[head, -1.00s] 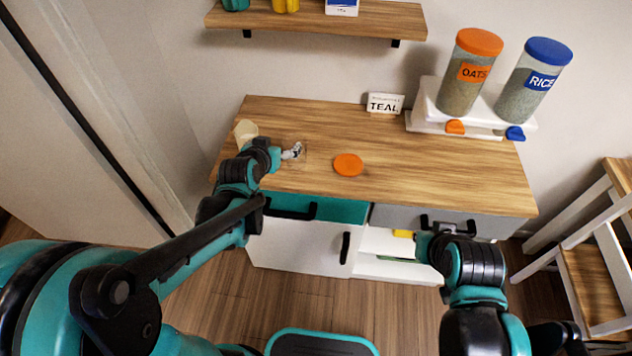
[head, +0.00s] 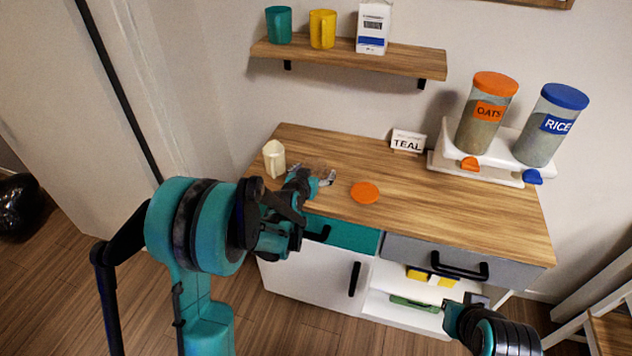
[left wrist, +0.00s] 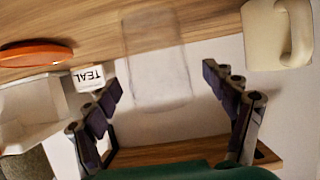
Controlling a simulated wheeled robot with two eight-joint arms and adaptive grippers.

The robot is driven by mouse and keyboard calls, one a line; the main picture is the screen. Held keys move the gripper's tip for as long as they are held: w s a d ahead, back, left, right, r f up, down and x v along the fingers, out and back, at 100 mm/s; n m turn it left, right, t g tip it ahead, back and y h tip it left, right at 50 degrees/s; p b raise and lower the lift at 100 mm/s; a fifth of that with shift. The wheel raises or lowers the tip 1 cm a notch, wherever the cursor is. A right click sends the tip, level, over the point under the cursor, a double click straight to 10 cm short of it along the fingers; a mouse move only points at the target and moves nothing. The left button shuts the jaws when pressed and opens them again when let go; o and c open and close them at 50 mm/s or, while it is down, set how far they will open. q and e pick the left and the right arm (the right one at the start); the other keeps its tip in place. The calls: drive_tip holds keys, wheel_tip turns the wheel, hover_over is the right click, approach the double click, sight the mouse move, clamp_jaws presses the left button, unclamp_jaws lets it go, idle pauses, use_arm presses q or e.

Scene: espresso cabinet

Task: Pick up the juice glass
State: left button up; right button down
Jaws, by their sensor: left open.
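The juice glass (left wrist: 157,60) is clear and shows upside down in the left wrist view, between the two fingers of my left gripper (left wrist: 162,82). Space shows between the glass and each finger, so they look apart. In the head view my left gripper (head: 326,179) is at the left part of the wooden counter, low over its top, with the glass barely visible there as a faint outline. My left gripper is open. My right arm (head: 485,328) is at the lower right, in front of the cabinet; its fingers cannot be made out.
A cream mug (head: 274,159) stands left of my left gripper, and an orange disc (head: 365,192) lies to its right. A TEAL sign (head: 408,141) and the oats (head: 487,115) and rice (head: 550,125) dispensers stand at the back right. The counter's front right is clear.

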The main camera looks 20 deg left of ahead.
use_arm(q)
drive_tip(key=shift+w+f, duration=0.35)
drive_tip(key=shift+w, duration=0.3)
drive_tip(key=shift+s+r, duration=0.1)
drive_tip(key=shift+r, duration=0.05)
drive_tip(key=shift+c, duration=1.1)
drive_tip(key=c, duration=1.2)
